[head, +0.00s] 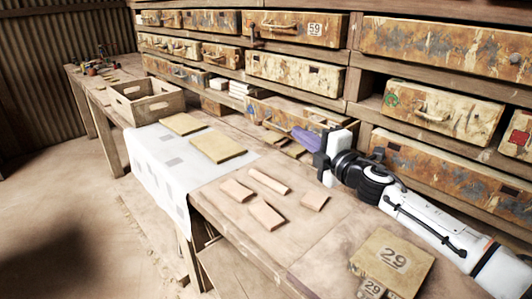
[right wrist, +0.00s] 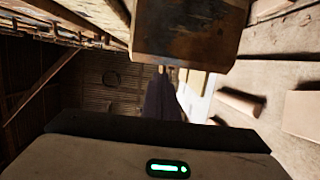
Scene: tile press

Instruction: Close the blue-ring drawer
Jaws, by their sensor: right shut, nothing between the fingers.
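My right gripper (head: 298,134) reaches in from the right with its purple fingers shut and empty. It is close in front of a weathered, painted low drawer (head: 285,112) under the shelves, which has a handle on its front. I cannot make out a blue ring on this drawer, and my gripper and arm cover part of its right end. In the right wrist view the dark fingers (right wrist: 161,100) point away below a brown, worn box-like end (right wrist: 185,35); I cannot tell whether they touch it. My left gripper is out of view.
Other drawers carry a green ring (head: 391,100) and a red mark (head: 519,137). The workbench holds loose clay pieces (head: 268,181), boards on a white cloth (head: 152,165), a wooden crate (head: 146,100) and a board marked 29 (head: 392,262). Open floor lies at the left.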

